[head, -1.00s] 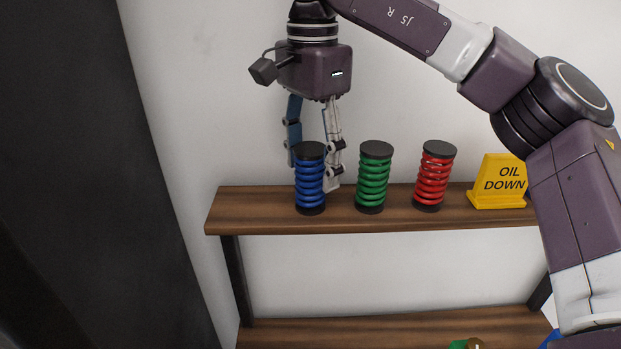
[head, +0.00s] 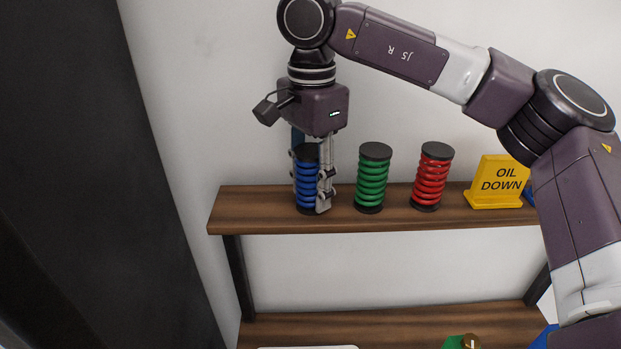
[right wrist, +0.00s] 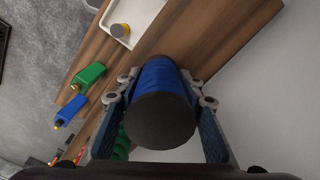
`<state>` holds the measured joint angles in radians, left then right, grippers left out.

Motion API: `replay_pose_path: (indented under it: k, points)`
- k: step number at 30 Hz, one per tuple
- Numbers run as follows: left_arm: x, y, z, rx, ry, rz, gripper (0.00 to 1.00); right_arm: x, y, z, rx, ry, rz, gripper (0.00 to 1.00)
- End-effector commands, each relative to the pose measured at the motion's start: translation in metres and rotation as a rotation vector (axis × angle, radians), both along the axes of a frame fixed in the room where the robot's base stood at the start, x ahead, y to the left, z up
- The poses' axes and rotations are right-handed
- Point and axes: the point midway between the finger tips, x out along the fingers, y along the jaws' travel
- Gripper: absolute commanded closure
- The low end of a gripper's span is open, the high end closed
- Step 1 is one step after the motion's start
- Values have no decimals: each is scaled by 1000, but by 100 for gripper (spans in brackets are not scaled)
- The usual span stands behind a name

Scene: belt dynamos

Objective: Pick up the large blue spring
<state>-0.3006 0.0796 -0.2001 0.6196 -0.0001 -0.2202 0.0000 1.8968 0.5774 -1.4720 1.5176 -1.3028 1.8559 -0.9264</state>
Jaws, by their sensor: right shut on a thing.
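The large blue spring (head: 306,184) stands upright on the left part of the upper wooden shelf, with dark end caps. My right gripper (head: 313,196) points down around it and is shut on it, one finger at each side. The near finger hides part of its coils in the head view. In the right wrist view the blue spring (right wrist: 160,85) sits between the two fingers, its dark cap (right wrist: 160,121) facing the camera. My left gripper is not in view.
A green spring (head: 372,180) and a red spring (head: 431,178) stand to the right on the shelf (head: 270,221). A yellow "OIL DOWN" sign (head: 499,181) stands further right. A dark panel (head: 90,180) is at left.

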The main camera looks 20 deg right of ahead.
Motion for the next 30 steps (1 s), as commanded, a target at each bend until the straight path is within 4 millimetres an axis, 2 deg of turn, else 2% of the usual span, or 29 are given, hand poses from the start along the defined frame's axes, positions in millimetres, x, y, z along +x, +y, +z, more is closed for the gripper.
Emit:
replay_pose_path:
  k: [1, 3, 11, 17, 20, 23, 24, 30]
  points:
    - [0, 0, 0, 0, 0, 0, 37, 0, 0, 0, 0, 0, 0, 92]
    - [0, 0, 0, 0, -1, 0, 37, 0, 0, 1, 1, -2, 0, 98]
    - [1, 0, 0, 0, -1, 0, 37, 0, 0, 2, 1, -2, 0, 99]
    - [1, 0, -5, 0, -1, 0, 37, 1, 0, 16, 2, -6, -2, 99]
    - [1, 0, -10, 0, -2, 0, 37, 1, 1, 32, 2, -5, 0, 99]
    - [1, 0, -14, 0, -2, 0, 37, 1, 2, 56, 3, -6, -1, 99]
    - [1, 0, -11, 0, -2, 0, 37, 1, 1, 71, 2, -8, -3, 99]
    - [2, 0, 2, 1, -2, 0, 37, 0, 0, 128, -1, -9, -3, 99]
